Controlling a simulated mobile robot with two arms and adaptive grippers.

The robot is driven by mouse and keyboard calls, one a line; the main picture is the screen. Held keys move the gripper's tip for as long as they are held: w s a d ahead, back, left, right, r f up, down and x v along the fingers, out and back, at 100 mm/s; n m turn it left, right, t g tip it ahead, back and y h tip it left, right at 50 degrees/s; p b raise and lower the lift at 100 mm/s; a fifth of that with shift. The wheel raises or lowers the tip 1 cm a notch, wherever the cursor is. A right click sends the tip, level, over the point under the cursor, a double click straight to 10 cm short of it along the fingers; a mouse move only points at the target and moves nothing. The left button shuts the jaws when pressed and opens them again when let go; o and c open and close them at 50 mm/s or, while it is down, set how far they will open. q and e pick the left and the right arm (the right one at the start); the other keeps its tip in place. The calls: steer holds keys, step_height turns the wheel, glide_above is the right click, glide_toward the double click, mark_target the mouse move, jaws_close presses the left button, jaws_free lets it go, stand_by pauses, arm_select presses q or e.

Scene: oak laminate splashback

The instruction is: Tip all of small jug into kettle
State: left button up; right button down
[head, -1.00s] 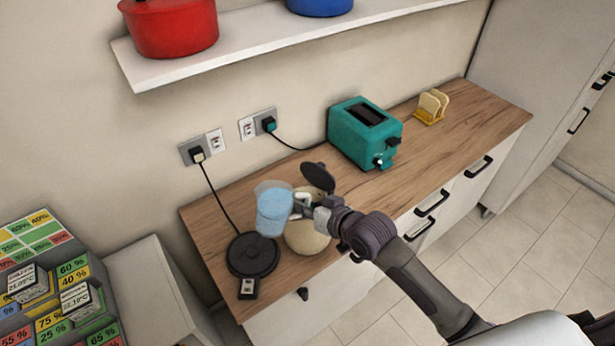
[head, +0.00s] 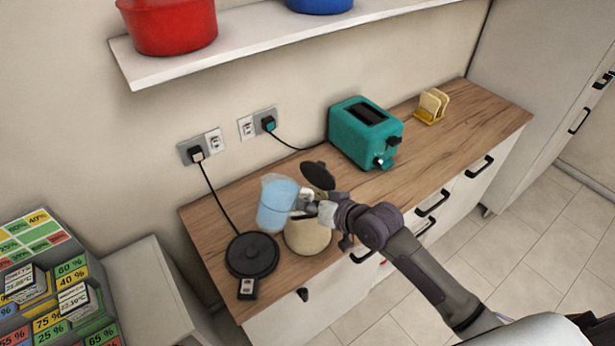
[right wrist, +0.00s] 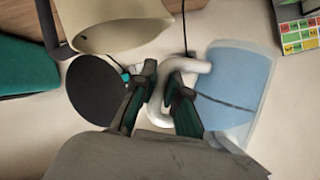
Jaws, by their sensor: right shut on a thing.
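The small jug (head: 276,204) is clear with light blue liquid in it. It is held in the air just left of the kettle's top and leans a little to the right. My right gripper (head: 308,207) is shut on the jug's white handle, which also shows in the right wrist view (right wrist: 158,105). The cream kettle (head: 307,237) stands on the counter below the gripper, its dark lid (head: 318,175) swung up and open. In the right wrist view the kettle (right wrist: 110,22) is at the top. Its opening is partly hidden by my gripper in the head view. My left gripper is not in view.
A round black kettle base (head: 252,255) with a cord sits at the counter's left end. A teal toaster (head: 365,135) and a toast rack (head: 432,106) stand further right. A shelf (head: 185,69) with pots hangs above. The wooden counter (head: 440,150) has free room.

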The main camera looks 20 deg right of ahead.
steer(key=shift+w+d+r+m+g+y+b, duration=0.1)
steer(key=shift+w+d+m+g+y+b, duration=0.2)
steer(key=shift+b, duration=0.45)
stand_by(0.3)
steer(key=shift+s+a, duration=0.2)
steer(key=shift+m+y+b, duration=0.3)
steer(key=shift+m, duration=0.1)
steer(key=shift+r, duration=0.1)
stand_by(0.5)
steer(key=shift+s+a+y+b, duration=0.15)
steer(key=shift+a+y+b, duration=0.05)
steer(key=shift+y+b, duration=0.15)
steer(key=shift+m+g, duration=0.3)
steer(key=shift+m, duration=0.1)
steer(key=shift+s+a+r+y, duration=0.1)
steer(key=shift+a+y, duration=0.05)
steer(key=shift+y, duration=0.1)
steer(key=shift+b, duration=0.3)
